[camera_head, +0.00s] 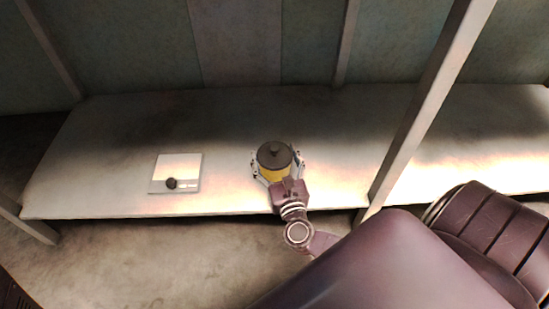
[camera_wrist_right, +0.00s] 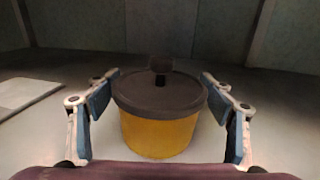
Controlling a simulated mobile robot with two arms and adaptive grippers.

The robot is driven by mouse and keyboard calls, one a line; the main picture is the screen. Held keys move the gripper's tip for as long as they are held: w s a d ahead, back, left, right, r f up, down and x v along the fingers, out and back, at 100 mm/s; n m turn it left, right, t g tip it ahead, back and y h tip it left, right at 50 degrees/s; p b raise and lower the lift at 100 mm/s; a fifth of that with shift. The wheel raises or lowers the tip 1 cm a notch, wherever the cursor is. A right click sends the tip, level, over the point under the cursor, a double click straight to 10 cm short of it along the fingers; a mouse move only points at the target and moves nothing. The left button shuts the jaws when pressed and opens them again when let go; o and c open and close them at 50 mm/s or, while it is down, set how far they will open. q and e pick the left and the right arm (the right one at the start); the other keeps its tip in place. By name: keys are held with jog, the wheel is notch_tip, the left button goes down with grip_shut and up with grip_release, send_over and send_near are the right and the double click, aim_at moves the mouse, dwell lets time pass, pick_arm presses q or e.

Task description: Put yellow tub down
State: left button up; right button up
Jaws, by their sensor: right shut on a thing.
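The yellow tub (camera_head: 273,173) has a dark round lid (camera_head: 274,154) with a knob on top. It is upright at the middle of the long pale bench, near the front edge. My right gripper (camera_head: 277,166) is shut on the tub, with one finger at each side of it. In the right wrist view the tub (camera_wrist_right: 160,133) sits between the blue-padded fingers of the gripper (camera_wrist_right: 160,100). I cannot tell whether its base touches the bench. My left gripper is not in view.
A slanted post (camera_head: 420,110) stands right of the tub. The bench between board and tub is clear.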

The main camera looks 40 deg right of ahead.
jog(key=shift+f, duration=0.15)
jog(key=o, duration=0.7)
jog(key=shift+f, duration=0.1)
jog(key=o, duration=0.5)
jog(key=shift+c, duration=0.2)
jog(key=shift+r, duration=0.2)
